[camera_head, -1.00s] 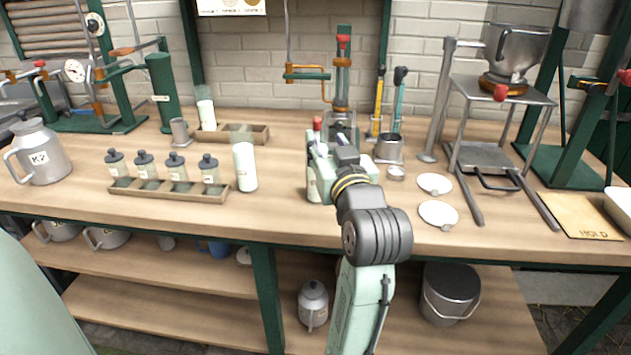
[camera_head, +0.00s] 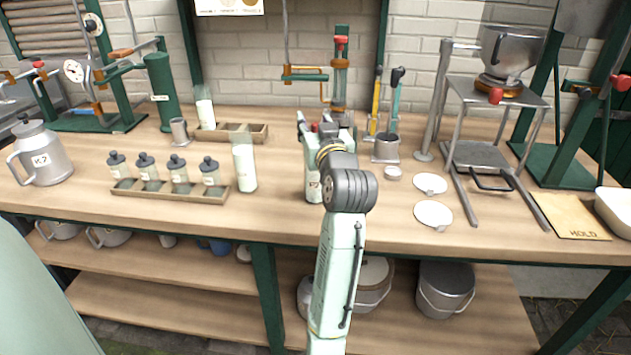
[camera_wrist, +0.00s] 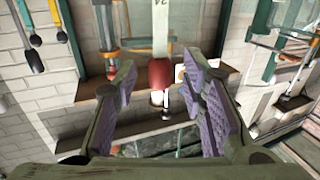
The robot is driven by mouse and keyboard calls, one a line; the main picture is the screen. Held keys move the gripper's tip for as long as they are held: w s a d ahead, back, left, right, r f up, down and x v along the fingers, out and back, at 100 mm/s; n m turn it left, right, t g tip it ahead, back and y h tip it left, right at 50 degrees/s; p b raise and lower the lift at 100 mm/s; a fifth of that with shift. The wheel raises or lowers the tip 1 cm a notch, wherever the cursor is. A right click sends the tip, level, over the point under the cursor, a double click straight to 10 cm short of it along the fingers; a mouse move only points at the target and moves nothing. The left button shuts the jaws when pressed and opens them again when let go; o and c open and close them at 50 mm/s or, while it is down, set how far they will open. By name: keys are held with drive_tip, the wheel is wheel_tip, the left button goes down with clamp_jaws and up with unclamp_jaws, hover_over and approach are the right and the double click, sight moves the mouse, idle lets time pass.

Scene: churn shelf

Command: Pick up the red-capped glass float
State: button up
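The red-capped float shows in the wrist view as a red cap (camera_wrist: 159,73) joined to a pale, marked strip above it in the picture. My gripper (camera_wrist: 160,88) is open, with its purple-padded fingers on either side of the cap; I see no clear contact. In the head view, my gripper (camera_head: 325,130) is above the middle of the bench, and a small bit of the red cap (camera_head: 314,127) shows beside it. A pale cylinder (camera_head: 313,185) stands below; my wrist and gripper hide much of this spot.
A rack of dark-capped bottles (camera_head: 170,192) and a white cylinder (camera_head: 244,167) stand to the left. A metal cup (camera_head: 386,148), white discs (camera_head: 433,213) and a metal stand (camera_head: 480,155) are to the right. The front bench strip is mostly clear.

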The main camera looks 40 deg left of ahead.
drive_tip(key=shift+c, duration=0.4)
clamp_jaws()
wheel_tip(320, 180, up, 19)
drive_tip(key=b, duration=0.1)
drive_tip(key=shift+b, duration=0.3)
idle(0.6)
drive_tip(key=shift+f, duration=0.1)
